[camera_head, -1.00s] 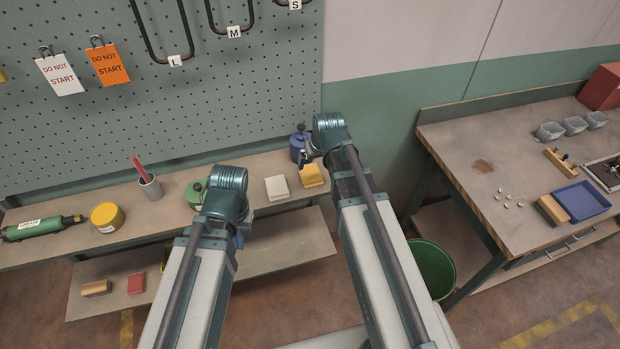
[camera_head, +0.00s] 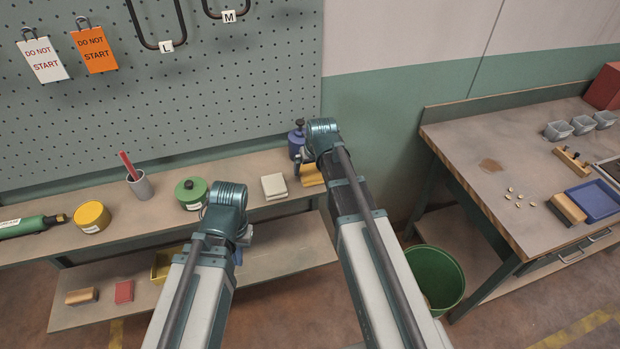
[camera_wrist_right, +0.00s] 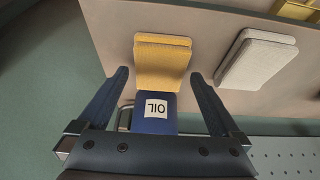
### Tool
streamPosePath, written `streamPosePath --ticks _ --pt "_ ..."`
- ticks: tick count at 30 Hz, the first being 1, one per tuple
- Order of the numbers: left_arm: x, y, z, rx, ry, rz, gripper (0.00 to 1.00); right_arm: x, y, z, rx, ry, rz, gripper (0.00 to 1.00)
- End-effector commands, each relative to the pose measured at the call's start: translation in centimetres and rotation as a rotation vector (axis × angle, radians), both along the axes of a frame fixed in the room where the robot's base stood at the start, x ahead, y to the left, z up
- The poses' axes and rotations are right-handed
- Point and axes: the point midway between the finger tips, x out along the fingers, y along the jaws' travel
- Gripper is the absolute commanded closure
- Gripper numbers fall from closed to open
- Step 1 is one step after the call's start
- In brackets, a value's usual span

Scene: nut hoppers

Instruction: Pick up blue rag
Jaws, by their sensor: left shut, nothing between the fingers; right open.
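I see no blue rag in these views. A folded yellow rag (camera_head: 312,175) and a folded white rag (camera_head: 274,187) lie on the upper shelf; both also show in the right wrist view, yellow (camera_wrist_right: 162,62) and white (camera_wrist_right: 257,60). A blue oil can (camera_head: 297,140) stands behind them; in the right wrist view the can (camera_wrist_right: 156,122), labelled OIL, lies between the fingers' lines. My right gripper (camera_wrist_right: 158,76) is open and empty above the shelf. My left gripper (camera_head: 243,236) is shut and empty, mostly hidden behind its wrist, in front of the shelf.
On the upper shelf (camera_head: 160,215) stand a green tin (camera_head: 190,194), a grey cup (camera_head: 140,186) and a yellow tin (camera_head: 92,216). A yellow bin (camera_head: 166,264) sits on the lower shelf. To the right are a green bucket (camera_head: 435,280) and a workbench (camera_head: 470,150) with a blue tray (camera_head: 594,201).

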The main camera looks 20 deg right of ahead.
Motion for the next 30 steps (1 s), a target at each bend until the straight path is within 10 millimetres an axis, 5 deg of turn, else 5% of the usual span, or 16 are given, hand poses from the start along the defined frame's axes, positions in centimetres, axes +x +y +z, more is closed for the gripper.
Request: streamPosePath --ticks 3,12,24,30 --pt "0.0 0.0 -1.79 0.0 0.0 0.0 1.0 0.58 0.02 -1.79 0.0 0.0 0.0 0.0" --pt "0.0 0.0 -1.75 0.0 0.0 0.0 1.0 0.67 0.02 -1.76 0.0 0.0 0.0 0.0" --pt "0.0 0.0 -1.76 0.0 0.0 0.0 1.0 0.66 0.02 -1.76 0.0 0.0 0.0 0.7" --pt "0.0 0.0 -1.74 0.0 0.0 0.0 1.0 0.67 0.02 -1.74 0.0 0.0 0.0 0.71"
